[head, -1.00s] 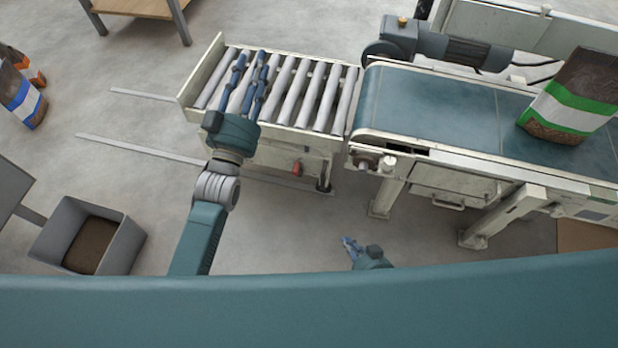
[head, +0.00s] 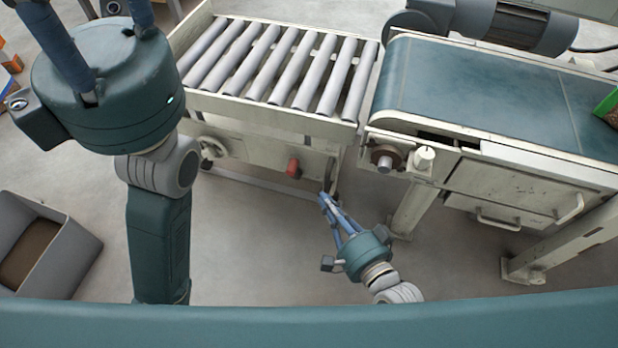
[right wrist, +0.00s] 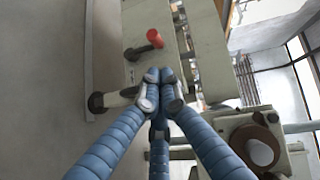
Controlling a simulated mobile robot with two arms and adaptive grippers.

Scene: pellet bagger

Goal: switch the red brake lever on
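The red brake lever (head: 293,166) has a red knob and sits on the front side panel of the roller table (head: 262,104). In the right wrist view the red knob (right wrist: 154,38) stands out on a short dark stem, ahead of the fingers. My right gripper (head: 328,200) is below and to the right of the lever, apart from it. Its blue fingers are drawn together at the tips (right wrist: 160,86) with nothing between them. My left gripper (head: 95,25) is at the upper left with its fingers spread and empty; the tips are cut off by the frame.
The belt conveyor (head: 470,90) stands to the right, with a roller end and white knob (head: 424,157) at its near corner. Its leg (head: 412,208) is close to my right gripper. A grey bin (head: 65,250) is at lower left. Floor between is clear.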

